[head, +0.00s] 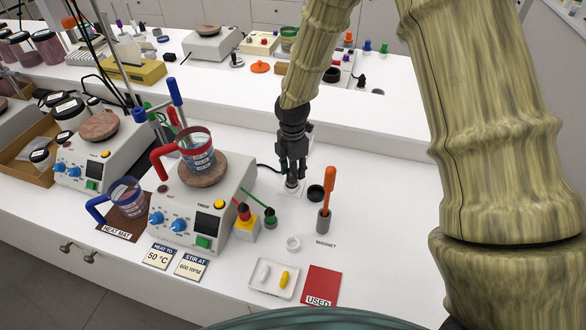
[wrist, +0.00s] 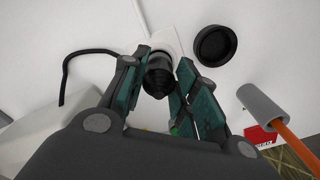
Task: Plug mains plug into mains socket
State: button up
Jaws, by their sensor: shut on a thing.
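My gripper (head: 291,176) points straight down over the bench to the right of the front hotplate. In the wrist view its fingers (wrist: 164,92) are shut on the dark mains plug (wrist: 159,76). The plug shows small and grey under the fingertips in the head view (head: 291,183). The white mains socket (wrist: 163,41) lies right at the plug, and its pale edge shows on the bench in the head view (head: 296,192). The plug overlaps the socket; I cannot tell how far it is in, as the contact is hidden.
A round black cap (head: 316,193) and a grey holder with an orange-handled tool (head: 326,205) stand close on the right. The hotplate (head: 203,200) carries a red-handled beaker (head: 198,152) on the left. A black cable (wrist: 84,58) lies left of the plug.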

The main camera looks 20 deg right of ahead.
jog(key=shift+f, duration=0.6)
jog(key=o, duration=1.2)
notch_tip(320, 180, up, 12)
